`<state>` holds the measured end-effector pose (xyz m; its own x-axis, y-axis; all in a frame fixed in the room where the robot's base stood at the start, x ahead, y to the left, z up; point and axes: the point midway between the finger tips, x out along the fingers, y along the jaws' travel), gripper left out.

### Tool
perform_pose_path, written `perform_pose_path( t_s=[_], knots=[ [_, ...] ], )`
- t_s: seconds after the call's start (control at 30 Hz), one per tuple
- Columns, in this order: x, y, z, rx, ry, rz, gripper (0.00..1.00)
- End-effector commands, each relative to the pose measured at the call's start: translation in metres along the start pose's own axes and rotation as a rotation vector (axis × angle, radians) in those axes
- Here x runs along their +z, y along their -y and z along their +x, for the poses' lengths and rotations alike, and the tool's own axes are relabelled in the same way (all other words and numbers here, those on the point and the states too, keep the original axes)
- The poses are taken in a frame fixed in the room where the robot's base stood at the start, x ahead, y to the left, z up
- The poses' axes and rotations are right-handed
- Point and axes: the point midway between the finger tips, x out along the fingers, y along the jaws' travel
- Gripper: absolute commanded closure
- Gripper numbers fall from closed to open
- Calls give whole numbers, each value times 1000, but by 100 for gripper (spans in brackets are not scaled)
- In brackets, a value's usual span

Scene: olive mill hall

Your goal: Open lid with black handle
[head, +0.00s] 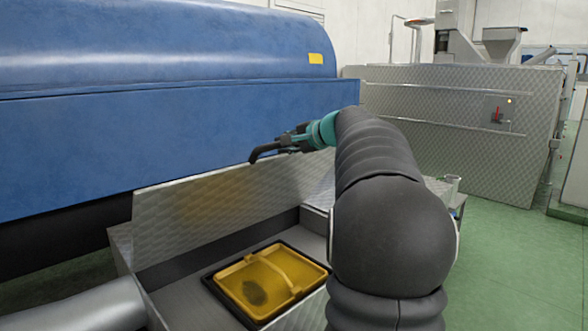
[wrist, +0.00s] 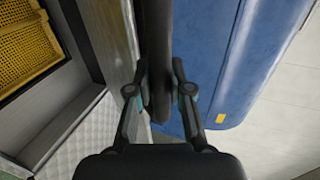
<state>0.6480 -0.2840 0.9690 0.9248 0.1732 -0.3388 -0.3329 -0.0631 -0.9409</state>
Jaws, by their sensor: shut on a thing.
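The lid (head: 225,205) is a patterned metal plate, seen in the head view standing steeply tilted up along the back of a metal housing. Its black handle (head: 262,152) sticks out at the upper edge. My gripper (head: 285,144) is at the handle, at the end of my arm coming from the right. In the wrist view the dark handle (wrist: 156,50) runs between the two fingers of my gripper (wrist: 160,88), which are shut on it. The lid's edge (wrist: 112,40) shows to the left there. My arm hides part of the lid's right end.
Below the raised lid is an open bay with a yellow perforated basket (head: 242,289) in a dark frame. A large blue machine (head: 180,140) stands close behind the lid. A metal-clad unit (head: 440,110) stands at the back right. The green floor (head: 500,250) at right is clear.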

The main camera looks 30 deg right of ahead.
Motion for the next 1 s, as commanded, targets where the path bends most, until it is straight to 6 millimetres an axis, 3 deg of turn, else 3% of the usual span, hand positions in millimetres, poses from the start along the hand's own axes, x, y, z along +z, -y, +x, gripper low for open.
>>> perform_pose_path(
  t_s=[0.2, 0.5, 1.0],
  knots=[
    [2, 37, 24, -3, 0, -6, 100],
    [4, 74, 59, -3, 3, -7, 100],
    [5, 104, 94, -1, 3, -5, 100]
  ],
)
